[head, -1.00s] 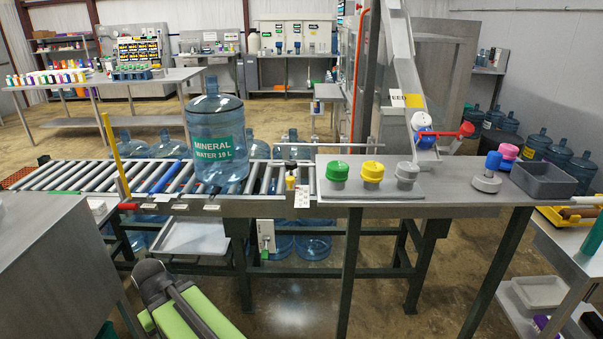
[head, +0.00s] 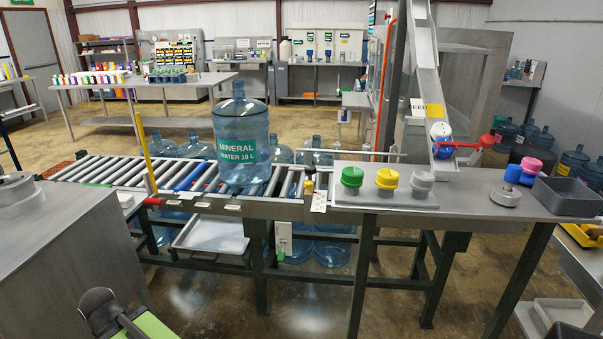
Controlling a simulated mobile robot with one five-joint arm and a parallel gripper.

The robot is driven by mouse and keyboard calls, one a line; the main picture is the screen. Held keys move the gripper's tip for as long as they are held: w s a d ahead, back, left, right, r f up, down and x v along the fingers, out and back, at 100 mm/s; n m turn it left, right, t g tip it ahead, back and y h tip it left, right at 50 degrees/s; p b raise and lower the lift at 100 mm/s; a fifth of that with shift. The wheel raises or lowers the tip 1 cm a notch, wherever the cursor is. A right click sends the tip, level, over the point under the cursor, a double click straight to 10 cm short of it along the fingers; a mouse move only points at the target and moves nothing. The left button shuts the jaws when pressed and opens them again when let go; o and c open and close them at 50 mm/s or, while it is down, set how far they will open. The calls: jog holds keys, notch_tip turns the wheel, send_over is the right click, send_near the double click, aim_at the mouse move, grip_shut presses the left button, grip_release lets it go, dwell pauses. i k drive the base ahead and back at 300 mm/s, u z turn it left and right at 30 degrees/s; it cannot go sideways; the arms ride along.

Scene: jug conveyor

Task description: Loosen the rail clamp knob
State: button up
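A small dark knob with a yellow part (head: 309,185) stands at the front edge of the roller conveyor (head: 95,170), beside a white label plate (head: 320,201). It may be the rail clamp knob, but it is too small to be sure. A thin grey guide rail (head: 350,153) runs behind it, to the right of the large blue water jug (head: 241,140). The jug stands upright on the rollers. Part of my arm, dark and green, shows at the bottom left, well apart from the knob. My gripper's fingers do not show.
Green (head: 352,177), yellow (head: 387,179) and grey (head: 422,183) caps stand on the steel table right of the conveyor. A grey bin (head: 566,196) sits at its right end. A grey cabinet (head: 70,250) is close at left. Floor shows between it and the conveyor.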

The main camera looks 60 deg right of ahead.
aim_at(310, 171)
jog(key=z, duration=0.05)
jog(key=i, duration=0.9)
